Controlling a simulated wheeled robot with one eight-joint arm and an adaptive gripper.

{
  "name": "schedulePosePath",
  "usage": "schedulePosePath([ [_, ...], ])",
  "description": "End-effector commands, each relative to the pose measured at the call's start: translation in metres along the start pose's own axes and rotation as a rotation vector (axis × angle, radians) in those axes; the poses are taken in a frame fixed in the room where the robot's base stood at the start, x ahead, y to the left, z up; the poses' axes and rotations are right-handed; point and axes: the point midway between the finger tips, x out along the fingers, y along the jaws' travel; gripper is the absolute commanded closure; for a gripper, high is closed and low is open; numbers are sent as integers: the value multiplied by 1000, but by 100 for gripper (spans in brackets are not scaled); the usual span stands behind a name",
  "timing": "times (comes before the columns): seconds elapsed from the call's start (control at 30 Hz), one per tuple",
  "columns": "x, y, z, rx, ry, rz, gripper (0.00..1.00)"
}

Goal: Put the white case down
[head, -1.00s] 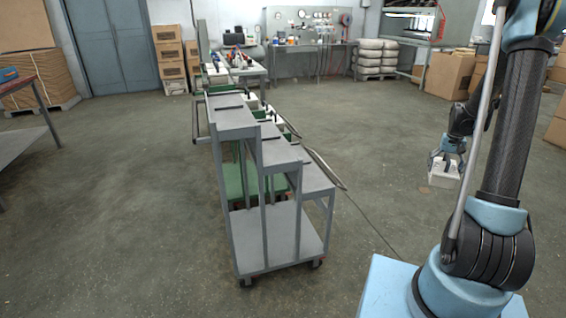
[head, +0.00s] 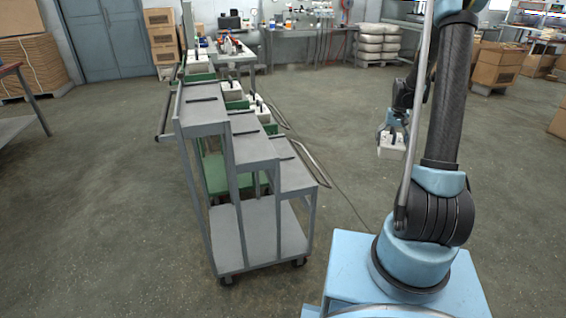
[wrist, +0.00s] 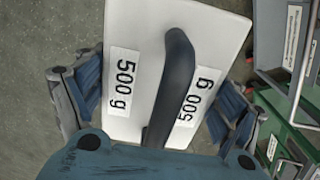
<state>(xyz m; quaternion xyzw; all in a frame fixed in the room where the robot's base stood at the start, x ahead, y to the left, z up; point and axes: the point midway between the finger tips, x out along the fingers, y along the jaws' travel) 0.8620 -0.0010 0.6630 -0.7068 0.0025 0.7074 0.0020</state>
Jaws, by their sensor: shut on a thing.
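The white case (wrist: 152,40) fills the middle of the wrist view. It has a dark curved handle and two labels reading "500 g". My gripper (wrist: 165,105) is shut on it, with a blue-padded finger on each side. In the head view the white case (head: 391,152) hangs below my gripper (head: 391,136), above the floor and to the right of the stepped cart. The case's underside is hidden.
A grey stepped cart (head: 258,152) with dark strips on its steps stands left of my arm. Behind it are a green cart (head: 215,172) and other white cases (head: 232,120). A bent metal rail (head: 310,160) sticks out right of the carts. The floor between is clear.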

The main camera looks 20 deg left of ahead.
Motion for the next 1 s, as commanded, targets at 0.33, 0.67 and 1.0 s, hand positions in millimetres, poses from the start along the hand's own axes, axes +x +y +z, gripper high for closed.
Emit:
schedulePosePath([
  [0.33,-21,-82,9,-99,0,0,56],
  [0.67,-57,-206,46,-250,1,0,56],
  [1.0,-93,-318,111,-405,1,0,56],
])
